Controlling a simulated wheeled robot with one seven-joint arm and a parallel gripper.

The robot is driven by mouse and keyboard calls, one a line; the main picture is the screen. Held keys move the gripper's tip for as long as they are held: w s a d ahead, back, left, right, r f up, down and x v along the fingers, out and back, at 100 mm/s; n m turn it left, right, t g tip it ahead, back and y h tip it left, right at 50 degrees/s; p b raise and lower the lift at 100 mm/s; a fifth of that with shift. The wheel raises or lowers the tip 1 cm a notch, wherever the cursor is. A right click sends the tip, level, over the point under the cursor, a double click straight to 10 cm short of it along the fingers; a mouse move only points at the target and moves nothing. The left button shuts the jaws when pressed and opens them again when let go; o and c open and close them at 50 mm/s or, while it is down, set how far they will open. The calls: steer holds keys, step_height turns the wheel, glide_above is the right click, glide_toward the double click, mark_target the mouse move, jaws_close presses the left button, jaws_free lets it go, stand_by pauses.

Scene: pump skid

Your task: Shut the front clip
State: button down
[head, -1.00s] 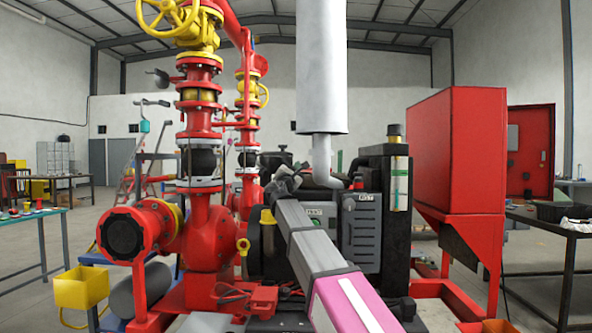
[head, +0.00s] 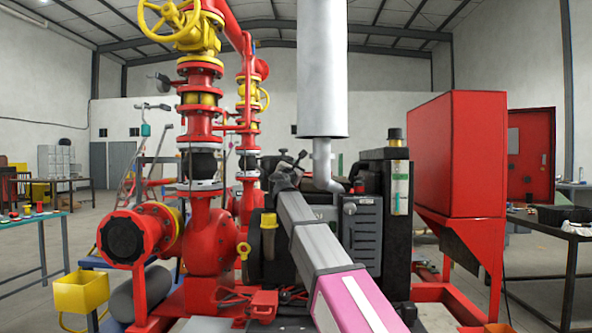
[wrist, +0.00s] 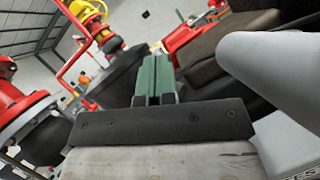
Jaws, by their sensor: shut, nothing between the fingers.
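My gripper (wrist: 152,78) shows in the wrist view as two green fingers pressed together with nothing between them. Their tips are close to a dark box with a brownish top (wrist: 212,42); I cannot tell whether they touch it. In the head view my arm reaches over the dark engine block (head: 368,232), and its end is among dark parts left of the exhaust pipe, where the fingers are hard to make out. I cannot pick out the front clip in either view, nor tell whether it is open or shut.
The pale exhaust pipe (head: 322,165) with its big silencer (head: 322,70) stands right of my arm's end; a pale cylinder (wrist: 275,65) fills the wrist view's right side. Red pump pipework (head: 208,235) stands left. A red tank (head: 460,155) stands right.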

steer(key=shift+w+a+r, duration=0.4)
steer(key=shift+w+r, duration=0.1)
steer(key=shift+r, duration=0.3)
steer(key=shift+w+a+r, duration=0.4)
steer(key=shift+w+r, duration=0.05)
steer(key=shift+r, duration=0.3)
steer(key=s+a, duration=0.3)
steer(key=s, duration=1)
steer(key=shift+s+f, duration=0.3)
steer(key=shift+f, duration=0.1)
